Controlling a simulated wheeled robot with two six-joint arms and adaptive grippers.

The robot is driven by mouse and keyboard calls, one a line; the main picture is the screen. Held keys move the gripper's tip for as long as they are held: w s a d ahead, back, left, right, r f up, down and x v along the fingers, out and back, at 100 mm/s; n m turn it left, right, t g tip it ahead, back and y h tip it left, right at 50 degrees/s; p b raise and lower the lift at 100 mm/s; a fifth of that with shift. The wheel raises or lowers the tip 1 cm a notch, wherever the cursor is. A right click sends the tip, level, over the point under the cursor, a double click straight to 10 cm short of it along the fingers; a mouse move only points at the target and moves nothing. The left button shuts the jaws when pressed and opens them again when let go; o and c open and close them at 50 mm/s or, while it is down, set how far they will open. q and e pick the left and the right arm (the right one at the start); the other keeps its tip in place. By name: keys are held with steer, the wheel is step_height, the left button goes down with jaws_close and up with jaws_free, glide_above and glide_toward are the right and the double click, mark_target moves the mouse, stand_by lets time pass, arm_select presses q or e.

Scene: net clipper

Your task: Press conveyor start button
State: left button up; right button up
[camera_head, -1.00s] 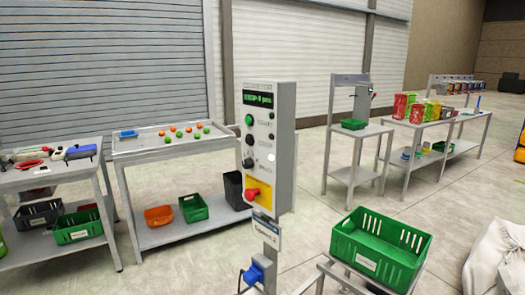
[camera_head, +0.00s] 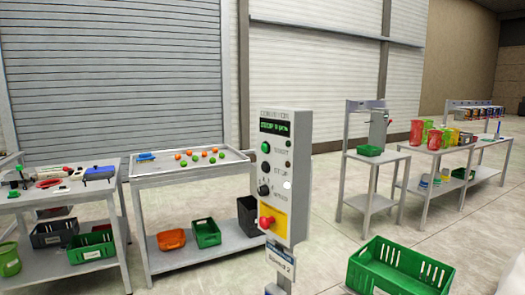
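The conveyor control panel (camera_head: 284,178) is a grey upright box on a post in the middle of the head view. The green start button (camera_head: 265,147) is at its upper left, below a lit green display (camera_head: 275,127). A black stop button (camera_head: 264,168) and a dark speed knob (camera_head: 264,190) are below it. A red emergency button (camera_head: 266,221) sits on a yellow plate near the bottom. Neither of my grippers is in view, and nothing touches the panel.
A green crate (camera_head: 400,265) stands at the lower right. A table (camera_head: 190,178) with small orange and green balls is behind the panel to the left, beside a tool table (camera_head: 60,203). Shelves with colourful containers (camera_head: 430,134) are at right. Open floor lies between.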

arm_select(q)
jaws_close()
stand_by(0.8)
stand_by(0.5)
